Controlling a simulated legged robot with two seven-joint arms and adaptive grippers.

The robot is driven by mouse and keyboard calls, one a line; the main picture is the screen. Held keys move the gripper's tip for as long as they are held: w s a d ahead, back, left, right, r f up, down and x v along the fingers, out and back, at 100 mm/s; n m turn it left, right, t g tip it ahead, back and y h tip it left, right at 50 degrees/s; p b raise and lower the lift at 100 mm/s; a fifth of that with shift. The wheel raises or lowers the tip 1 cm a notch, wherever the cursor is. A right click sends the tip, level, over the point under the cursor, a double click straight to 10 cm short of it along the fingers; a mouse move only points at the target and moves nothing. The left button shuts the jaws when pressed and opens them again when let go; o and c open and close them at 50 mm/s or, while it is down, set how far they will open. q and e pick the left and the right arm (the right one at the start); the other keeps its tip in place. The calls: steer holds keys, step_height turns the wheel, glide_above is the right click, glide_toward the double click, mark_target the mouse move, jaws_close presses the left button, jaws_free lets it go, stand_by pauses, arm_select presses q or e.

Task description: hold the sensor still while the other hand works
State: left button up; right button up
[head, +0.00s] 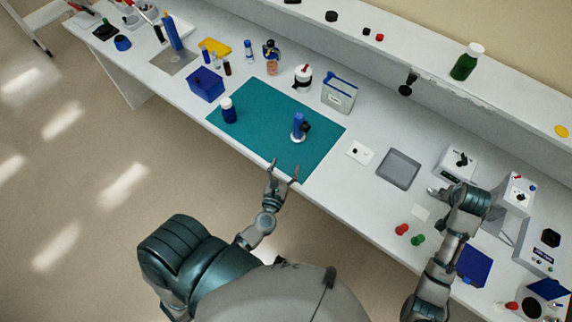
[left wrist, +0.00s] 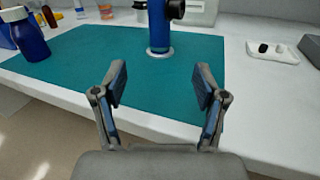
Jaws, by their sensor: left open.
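What looks like the sensor (head: 298,127), a blue upright cylinder with a dark side knob and a pale round base, stands on the teal mat (head: 262,130). In the left wrist view the sensor (left wrist: 158,28) is straight ahead, its top cut off by the frame. My left gripper (head: 285,166) is open and empty at the mat's front edge, short of the sensor and not touching it. In the left wrist view its two fingers (left wrist: 161,82) stand wide apart. My right gripper (head: 438,192) is over the bench at the right; its fingers are too small to read.
A dark blue bottle (head: 228,110) stands on the mat's left part. A clear bin (head: 339,94) and a white jar (head: 303,77) stand behind the mat. A white switch plate (head: 360,152) and a grey tray (head: 399,168) lie to its right. The mat's middle is clear.

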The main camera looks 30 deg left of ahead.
mark_target(297, 132)
arm_select(q)
steer(key=shift+w+a+n, duration=0.25)
steer(key=shift+w+n, duration=0.15)
steer(key=shift+w, duration=0.2)
steer(key=x, duration=1.5)
steer(key=shift+w+f, duration=0.2)
steer(key=shift+w, duration=0.15)
steer(key=shift+w+a, duration=0.2)
steer(key=shift+w, duration=0.15)
steer(key=shift+d, duration=0.1)
jaws_close()
